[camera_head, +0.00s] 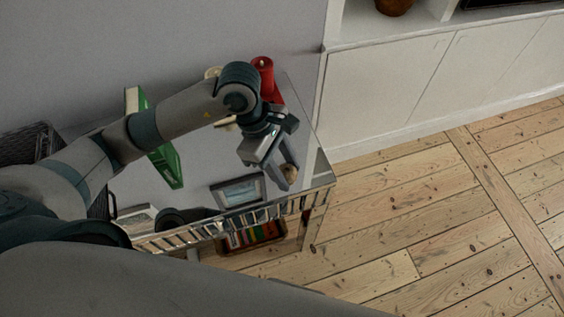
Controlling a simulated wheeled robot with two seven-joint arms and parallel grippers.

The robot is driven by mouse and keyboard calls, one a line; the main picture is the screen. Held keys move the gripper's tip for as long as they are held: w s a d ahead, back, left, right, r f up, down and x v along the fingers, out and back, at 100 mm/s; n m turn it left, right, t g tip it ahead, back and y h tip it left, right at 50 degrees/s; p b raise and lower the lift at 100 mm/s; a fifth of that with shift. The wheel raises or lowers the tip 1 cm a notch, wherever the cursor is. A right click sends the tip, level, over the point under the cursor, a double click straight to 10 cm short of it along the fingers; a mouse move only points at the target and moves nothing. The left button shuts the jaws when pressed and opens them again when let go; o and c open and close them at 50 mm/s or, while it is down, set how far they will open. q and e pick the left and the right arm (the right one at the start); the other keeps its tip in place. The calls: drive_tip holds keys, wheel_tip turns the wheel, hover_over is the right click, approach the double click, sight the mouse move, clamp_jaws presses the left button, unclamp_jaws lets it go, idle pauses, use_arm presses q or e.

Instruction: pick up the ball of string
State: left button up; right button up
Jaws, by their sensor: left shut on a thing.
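The ball of string (290,172) is a small tan ball near the right end of the shiny-topped table (190,195). My left gripper (285,174) points down at it, with its fingers shut on the ball and partly hiding it. I cannot tell whether the ball still touches the table top. My right gripper is not in view.
A red candle-like object (263,75) stands behind my left gripper. A green book-like object (166,160) and a framed picture (238,191) are on the table. A dark crate (30,143) is at the left. White cabinets (400,85) and open floorboards (430,220) lie right.

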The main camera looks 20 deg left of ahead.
use_arm(q)
drive_tip(key=shift+s+d+r, duration=0.35)
drive_tip(key=shift+s+r, duration=0.05)
drive_tip(key=shift+s, duration=0.2)
drive_tip(key=shift+w+a, duration=0.1)
